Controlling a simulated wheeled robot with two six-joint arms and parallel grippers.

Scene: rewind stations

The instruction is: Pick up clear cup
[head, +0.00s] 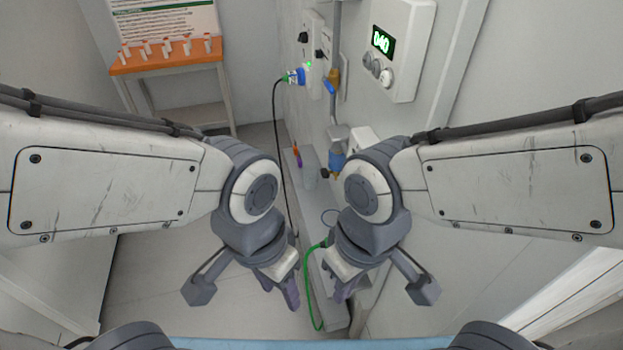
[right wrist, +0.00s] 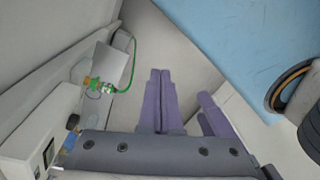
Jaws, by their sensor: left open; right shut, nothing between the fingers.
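A small, pale, see-through shape that looks like the clear cup (head: 310,176) stands on the narrow grey ledge along the wall in the head view. It is between my two wrists and further away than the grippers. My left gripper (head: 290,291) hangs low at the centre left, open and empty, apart from the cup. The cup cannot be made out in the right wrist view.
A purple and orange item (head: 297,157) stands beside the cup. A blue-bodied fitting (head: 336,160) is on the wall close right. A green hose (head: 308,290) loops near the grippers, and a black cable (head: 276,130) hangs along the wall. An orange-topped table (head: 165,59) holds several small bottles.

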